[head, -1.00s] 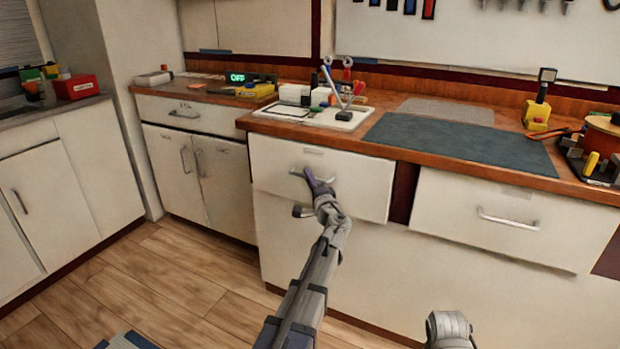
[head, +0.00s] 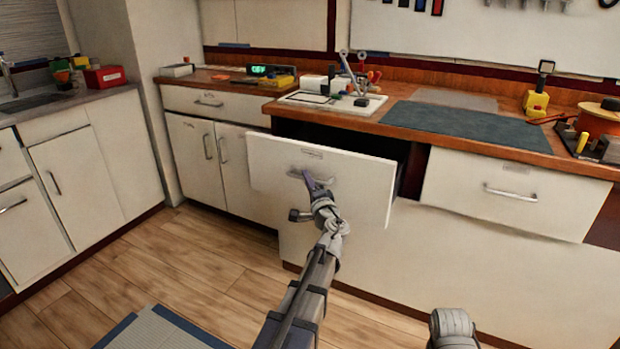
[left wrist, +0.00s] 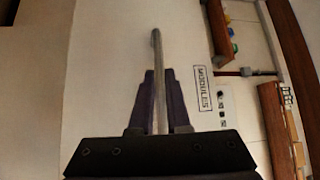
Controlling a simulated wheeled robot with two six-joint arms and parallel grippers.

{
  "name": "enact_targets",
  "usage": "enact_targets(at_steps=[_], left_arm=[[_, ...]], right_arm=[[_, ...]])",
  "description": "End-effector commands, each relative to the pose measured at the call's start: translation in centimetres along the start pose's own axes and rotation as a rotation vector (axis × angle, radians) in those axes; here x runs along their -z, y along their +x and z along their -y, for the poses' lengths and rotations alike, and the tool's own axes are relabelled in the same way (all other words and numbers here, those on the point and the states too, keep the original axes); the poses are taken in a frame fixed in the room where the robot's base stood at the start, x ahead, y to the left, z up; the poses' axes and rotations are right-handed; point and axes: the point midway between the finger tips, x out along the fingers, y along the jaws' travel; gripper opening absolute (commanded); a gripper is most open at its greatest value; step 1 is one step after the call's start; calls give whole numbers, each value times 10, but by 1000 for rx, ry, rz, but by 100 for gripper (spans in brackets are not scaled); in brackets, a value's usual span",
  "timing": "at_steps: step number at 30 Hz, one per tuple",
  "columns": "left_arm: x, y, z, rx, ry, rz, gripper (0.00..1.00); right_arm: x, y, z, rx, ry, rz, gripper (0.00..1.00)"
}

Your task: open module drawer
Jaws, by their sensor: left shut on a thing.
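The module drawer (head: 350,186) is a white drawer front below the wooden counter, standing out from the cabinet with a dark gap above it. In the left wrist view, its front (left wrist: 120,60) carries a label reading "MODULES" (left wrist: 200,88). My left gripper (head: 310,182) is at the drawer's metal handle. In the left wrist view, my left gripper (left wrist: 160,100) has its two dark fingers on either side of the handle bar (left wrist: 157,60), shut on it. The drawer's contents are hidden in the head view; small coloured parts (left wrist: 231,30) show beyond its front in the left wrist view.
Another white drawer (head: 510,192) to the right is closed. The counter holds a dark mat (head: 465,125), a white tray (head: 335,103) and a yellow tool stand (head: 537,103). Lower cabinets (head: 95,180) stand at left. The wooden floor (head: 190,265) in front is largely clear.

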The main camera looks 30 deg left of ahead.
Motion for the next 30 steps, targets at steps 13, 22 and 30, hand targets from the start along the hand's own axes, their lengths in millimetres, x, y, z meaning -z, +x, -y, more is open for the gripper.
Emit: enact_targets(at_steps=[13, 22, 30], left_arm=[[-42, -43, 11, 0, 0, -2, 0], [-45, -46, 12, 0, 0, -2, 0], [-45, -46, 12, 0, 0, -2, 25]], right_arm=[[0, 0, 0, 0, 0, 0, 50], [0, 0, 0, 0, 0, 0, 50], [0, 0, 0, 0, 0, 0, 50]])
